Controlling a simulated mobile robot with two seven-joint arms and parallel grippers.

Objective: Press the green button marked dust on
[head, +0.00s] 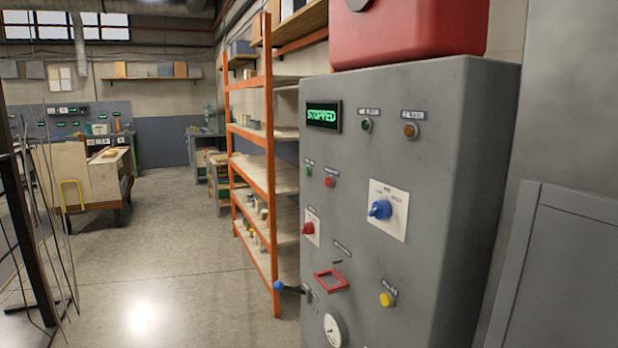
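A grey control cabinet (450,150) stands close at the right, its front face turned toward me at an angle. A small green button (307,171) sits near the left edge of that face, with a small label above it that is too small to read surely. A red button (329,182) is just to its right. A dark green round fitting (366,125) sits higher, under another label. The display (323,116) shows STOPPED in green letters. Neither of my grippers is in view.
The cabinet face also carries a blue knob (380,209), a red knob (307,229), a yellow button (387,299) and a blue-tipped lever (279,286) sticking out left. An orange shelf rack (268,150) stands behind. Open floor (160,260) lies to the left.

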